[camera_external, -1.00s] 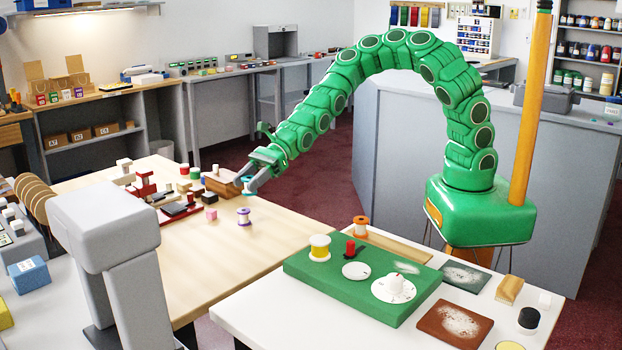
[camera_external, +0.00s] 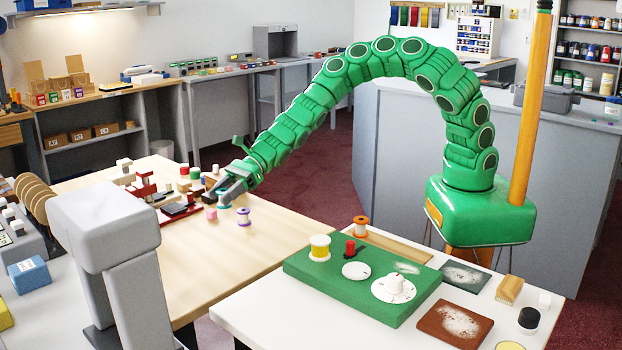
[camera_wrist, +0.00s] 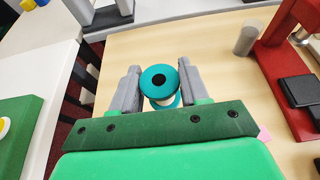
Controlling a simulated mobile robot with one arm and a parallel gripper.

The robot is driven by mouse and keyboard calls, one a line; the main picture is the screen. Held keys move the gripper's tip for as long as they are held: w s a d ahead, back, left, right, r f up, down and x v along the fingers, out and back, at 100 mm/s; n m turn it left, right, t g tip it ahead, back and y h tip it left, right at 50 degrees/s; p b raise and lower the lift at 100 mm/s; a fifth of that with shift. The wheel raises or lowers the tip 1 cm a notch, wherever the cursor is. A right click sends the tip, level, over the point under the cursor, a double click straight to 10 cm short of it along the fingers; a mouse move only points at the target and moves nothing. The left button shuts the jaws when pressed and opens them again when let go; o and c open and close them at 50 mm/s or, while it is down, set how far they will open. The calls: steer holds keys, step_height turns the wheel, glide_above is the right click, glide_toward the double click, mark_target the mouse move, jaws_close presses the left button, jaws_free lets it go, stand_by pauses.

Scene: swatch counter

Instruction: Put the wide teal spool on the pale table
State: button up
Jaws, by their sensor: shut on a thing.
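The wide teal spool (camera_external: 223,200) has teal flanges and a white core. In the wrist view its round teal top with a dark hole (camera_wrist: 159,80) sits between the two grey fingers. My gripper (camera_external: 222,192) is shut on it, over the pale wood-topped table (camera_external: 200,265). The spool looks upright and is low at the tabletop; I cannot tell whether its bottom touches the wood. My fingers partly hide it in the external view.
A purple-rimmed spool (camera_external: 243,217) stands close on the right and a pink block (camera_external: 211,213) on the left. Red and dark items (camera_external: 172,205) crowd the table's back. The table's front is clear. A white table (camera_external: 250,318) with a green board (camera_external: 350,290) stands at front right.

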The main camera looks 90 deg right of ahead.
steer(key=w+f, duration=0.2)
steer(key=w, duration=0.1)
glide_above(200, 244)
steer(key=shift+s+f, duration=0.1)
steer(key=shift+f, duration=2.4)
steer(key=shift+d+f, duration=0.1)
steer(key=shift+f, duration=1.5)
steer(key=shift+f, duration=0.1)
steer(key=o, duration=1)
steer(key=shift+r, duration=0.2)
steer(key=v, duration=1)
steer(key=shift+s+d+r, duration=0.1)
steer(key=shift+s+d, duration=0.1)
steer(key=shift+d, duration=0.15)
steer(key=shift+s+d+r, duration=0.15)
steer(key=shift+s+d, duration=0.15)
steer(key=shift+s, duration=0.1)
